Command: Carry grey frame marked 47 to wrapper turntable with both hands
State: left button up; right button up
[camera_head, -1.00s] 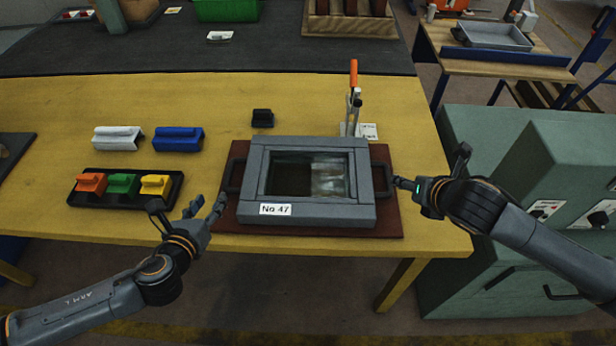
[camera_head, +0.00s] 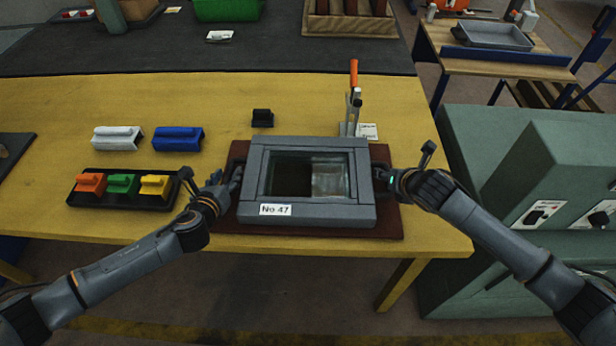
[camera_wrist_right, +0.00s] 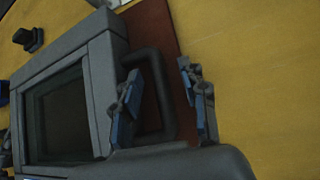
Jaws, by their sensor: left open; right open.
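The grey frame marked No 47 (camera_head: 310,211) lies flat on a reddish-brown board (camera_head: 390,226) on the yellow table. Its dark side handle shows in the right wrist view (camera_wrist_right: 160,75). My left gripper (camera_head: 230,182) is at the frame's left handle, open. My right gripper (camera_head: 381,174) is at the right handle. In the right wrist view the right gripper's blue-padded fingers (camera_wrist_right: 162,105) stand apart, with one side of the handle between them. The left handle is mostly hidden behind the left fingers. I cannot make out a wrapper turntable.
An orange-handled toggle clamp (camera_head: 354,95) stands behind the frame. A black tray (camera_head: 123,203) with orange, green and yellow blocks is at left, with white (camera_head: 117,138) and blue (camera_head: 178,138) blocks behind it. A green machine cabinet (camera_head: 480,170) stands right of the table.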

pick_arm(q)
grip_shut()
pick_arm(e)
grip_shut()
